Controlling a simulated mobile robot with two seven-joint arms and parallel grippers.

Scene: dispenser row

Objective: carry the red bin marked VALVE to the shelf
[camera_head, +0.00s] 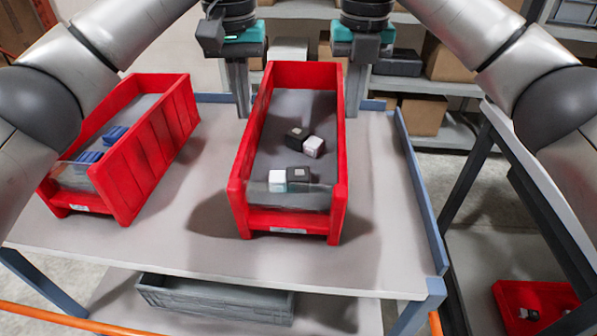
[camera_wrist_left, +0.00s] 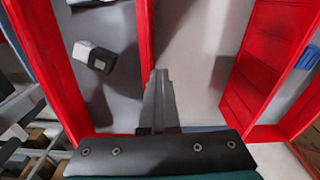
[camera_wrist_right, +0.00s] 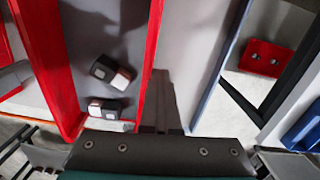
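A red bin (camera_head: 338,190) stands on the table in the middle of the head view, holding black and white cubes. A second red bin (camera_head: 150,165) with blue pieces stands to its left. The labels on their fronts are too small to read, so I cannot tell which is marked VALVE. My left gripper (camera_head: 239,112) points down just outside the middle bin's left wall, its fingers together. My right gripper (camera_head: 354,112) points down just outside its right wall, fingers together. In the wrist views the fingers lie close along the walls (camera_wrist_left: 144,40) (camera_wrist_right: 153,40); contact is unclear.
The grey table (camera_head: 370,270) has a blue raised edge on the right. A grey crate (camera_head: 215,298) sits below it. Shelves with boxes (camera_head: 423,113) stand behind. Another red bin (camera_head: 535,300) is low at the right, beside a dark-framed stand.

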